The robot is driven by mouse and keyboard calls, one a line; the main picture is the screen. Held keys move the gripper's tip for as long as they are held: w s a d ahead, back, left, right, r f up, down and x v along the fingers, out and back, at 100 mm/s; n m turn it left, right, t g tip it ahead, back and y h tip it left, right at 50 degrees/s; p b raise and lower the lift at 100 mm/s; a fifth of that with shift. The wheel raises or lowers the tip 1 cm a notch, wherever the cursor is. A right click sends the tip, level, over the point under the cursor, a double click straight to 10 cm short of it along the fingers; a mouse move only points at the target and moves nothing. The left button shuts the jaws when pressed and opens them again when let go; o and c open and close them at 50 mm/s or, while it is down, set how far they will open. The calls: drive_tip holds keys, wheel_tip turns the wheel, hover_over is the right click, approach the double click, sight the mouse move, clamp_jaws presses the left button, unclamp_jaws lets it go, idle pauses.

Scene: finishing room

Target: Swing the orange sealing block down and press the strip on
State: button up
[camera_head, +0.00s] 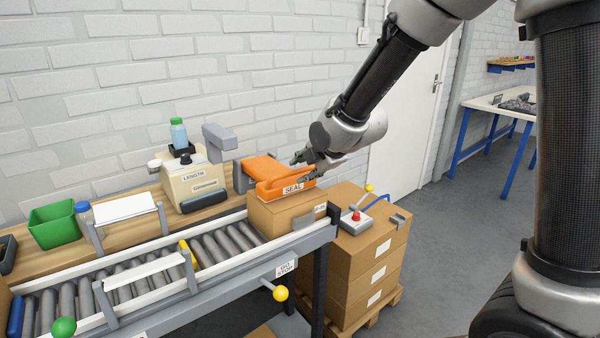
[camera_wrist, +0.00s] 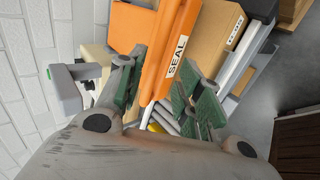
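The orange sealing block (camera_head: 284,183), labelled SEAL, is down at the top of a cardboard box (camera_head: 273,217) at the right end of the roller conveyor. In the wrist view the orange block (camera_wrist: 166,32) runs between the two fingers. My gripper (camera_head: 302,168) is at the block's right part in the head view. In the wrist view my gripper (camera_wrist: 160,88) has its green-padded fingers apart on either side of the orange bar, with gaps showing; firm contact cannot be made out. The strip on the box is hidden or too small to tell.
A cream tape dispenser (camera_head: 192,182) marked LENGTH stands left of the block. A control box with a red button (camera_head: 356,218) sits on stacked cartons (camera_head: 375,255) at right. A yellow knob (camera_head: 280,293) sticks out in front. The wall is close behind.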

drive_tip(key=v, duration=0.8)
drive_tip(key=shift+s, duration=0.2)
drive_tip(key=s+d+f+m+g+h, duration=0.35)
drive_tip(key=s+d+m, duration=0.45)
drive_tip(key=m, duration=0.3)
drive_tip(key=s+d+r+m+h, duration=0.1)
drive_tip(key=s+d+r+m, duration=0.2)
drive_tip(key=s+d+m, duration=0.3)
drive_tip(key=s+d+r+m, duration=0.4)
drive_tip(key=s+d+m, duration=0.3)
drive_tip(key=s+d, duration=0.3)
drive_tip(key=d, duration=0.3)
drive_tip(key=shift+s+r+h, duration=0.15)
drive_tip(key=shift+r+h, duration=0.15)
drive_tip(key=shift+h, duration=0.05)
